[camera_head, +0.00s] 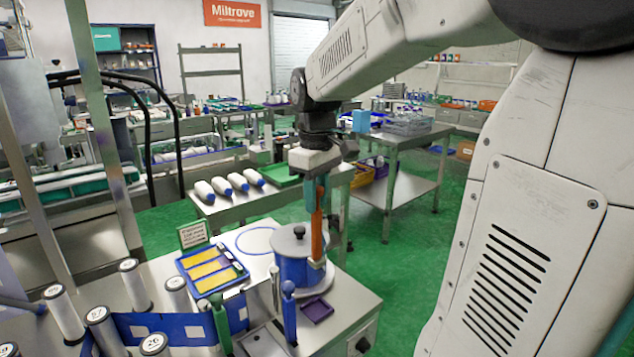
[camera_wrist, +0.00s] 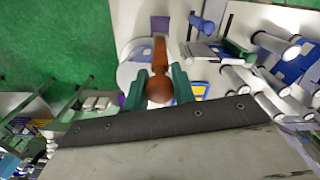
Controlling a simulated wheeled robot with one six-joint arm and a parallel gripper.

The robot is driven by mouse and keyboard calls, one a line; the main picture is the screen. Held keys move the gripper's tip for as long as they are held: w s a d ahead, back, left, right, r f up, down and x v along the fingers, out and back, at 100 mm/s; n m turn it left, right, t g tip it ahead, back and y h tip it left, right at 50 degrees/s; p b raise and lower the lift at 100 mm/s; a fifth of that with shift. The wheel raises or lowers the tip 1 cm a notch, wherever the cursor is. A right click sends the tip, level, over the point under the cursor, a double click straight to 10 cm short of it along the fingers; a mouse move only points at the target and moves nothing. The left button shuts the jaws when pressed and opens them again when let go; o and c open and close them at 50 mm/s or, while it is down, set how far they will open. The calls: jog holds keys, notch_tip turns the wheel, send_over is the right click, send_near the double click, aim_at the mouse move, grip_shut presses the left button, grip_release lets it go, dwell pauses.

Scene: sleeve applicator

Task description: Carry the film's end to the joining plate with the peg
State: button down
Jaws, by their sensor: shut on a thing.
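My gripper (camera_head: 317,188) has teal fingers and is shut on an orange-brown peg (camera_head: 317,235). The peg hangs roughly upright. In the wrist view its round head (camera_wrist: 159,88) sits between the fingers. The peg's lower end is at the right side of the blue film roll (camera_head: 294,272), under a round steel cover (camera_head: 298,242). I cannot tell whether the film's end is fixed to the peg. Blue film (camera_head: 175,328) also runs among white rollers at the left. A grey plate (camera_head: 262,342), seemingly the joining plate, lies between a green peg (camera_head: 220,322) and a blue peg (camera_head: 289,312).
A blue tray with yellow pieces (camera_head: 212,270) and a small sign (camera_head: 193,235) stand behind the plate. A small purple tray (camera_head: 317,309) lies right of the blue peg. Several white rollers (camera_head: 132,284) stand upright at left. Green floor is open at the right.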

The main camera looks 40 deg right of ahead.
send_over(317, 258)
jog(key=shift+w+d+f, duration=0.15)
jog(key=shift+w+f, duration=0.05)
jog(key=shift+f, duration=2.2)
jog(key=shift+w+d+f, duration=0.1)
jog(key=shift+w+f, duration=0.05)
jog(key=shift+f, duration=2.3)
jog(key=shift+f, duration=0.65)
jog(key=a, duration=1.6)
jog(key=shift+f, duration=0.1)
